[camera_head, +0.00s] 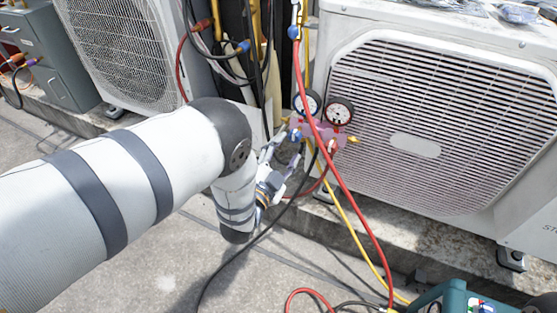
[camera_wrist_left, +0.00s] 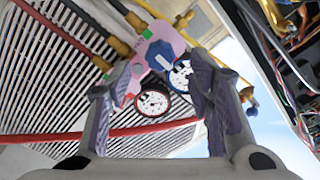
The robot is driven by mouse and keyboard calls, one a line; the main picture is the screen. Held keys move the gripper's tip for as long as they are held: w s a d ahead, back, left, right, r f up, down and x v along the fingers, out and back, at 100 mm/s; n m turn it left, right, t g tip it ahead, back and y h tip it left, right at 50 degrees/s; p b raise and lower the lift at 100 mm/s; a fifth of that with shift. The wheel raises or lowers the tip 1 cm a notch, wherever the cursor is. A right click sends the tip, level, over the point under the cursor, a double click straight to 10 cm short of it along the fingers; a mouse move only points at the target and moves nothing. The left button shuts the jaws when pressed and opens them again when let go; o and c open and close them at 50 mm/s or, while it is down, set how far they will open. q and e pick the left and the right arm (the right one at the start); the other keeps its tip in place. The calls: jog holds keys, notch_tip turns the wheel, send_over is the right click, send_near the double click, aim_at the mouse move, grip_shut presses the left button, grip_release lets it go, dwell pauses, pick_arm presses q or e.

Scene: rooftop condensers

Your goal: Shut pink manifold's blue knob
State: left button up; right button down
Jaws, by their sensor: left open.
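The pink manifold (camera_head: 316,131) hangs in front of the right condenser, with two round gauges on top. In the left wrist view its pink body (camera_wrist_left: 158,35) is at the top. Its blue knob (camera_head: 296,136) is on the manifold's left side; in the left wrist view the knob (camera_wrist_left: 160,56) shows between my fingers. My left gripper (camera_head: 284,153) is open, with its fingers pointing at the knob. In the wrist view a gap shows between the knob and each finger (camera_wrist_left: 160,83); I cannot tell how deep the knob sits. My right gripper is not in view.
A red hose (camera_head: 341,180) runs down in front of the manifold, and a yellow hose (camera_head: 357,225) and a black hose (camera_head: 262,235) hang nearby. The right condenser (camera_head: 430,120) stands close behind. A teal machine (camera_head: 452,296) is at the bottom right.

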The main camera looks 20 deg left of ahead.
pick_arm(q)
jog(key=s, duration=0.5)
jog(key=shift+s+a, duration=0.1)
jog(key=shift+s, duration=0.3)
